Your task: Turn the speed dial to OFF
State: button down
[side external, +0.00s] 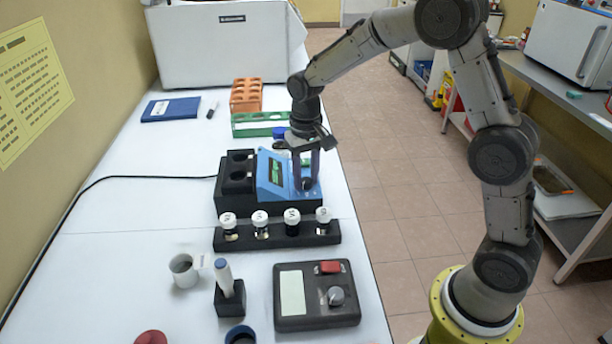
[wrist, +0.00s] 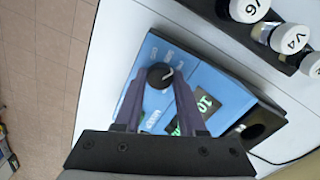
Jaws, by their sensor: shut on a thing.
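The black dial (wrist: 160,75) with a white pointer line is on the sloped blue panel of the blue and black device (side external: 272,178). In the wrist view its pointer slants to the upper right, and small white labels surround it, too small to read surely. My gripper (side external: 306,181) points down over the panel's right part, and in the wrist view its two fingers (wrist: 159,82) are shut on the dial, one on each side. In the side view the fingers mostly hide the dial. A green-lit display (wrist: 205,103) is next to the dial.
A black rack (side external: 275,238) of several white-capped vials stands just in front of the device. A dark box (side external: 291,310) with a grey knob and red switch, a grey cup (side external: 184,272) and a pen holder (side external: 229,300) are nearer. Green and orange racks (side external: 245,95) stand behind.

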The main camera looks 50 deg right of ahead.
aim_at(306, 180)
jog(key=n, duration=0.4)
jog(key=shift+r+n, duration=0.1)
jog(key=shift+n, duration=0.2)
jog(key=n, duration=0.3)
jog(key=shift+n, duration=0.3)
jog(key=n, duration=0.3)
jog(key=shift+n, duration=2)
jog(key=c, duration=0.5)
grip_release()
notch_tip(306, 180, up, 14)
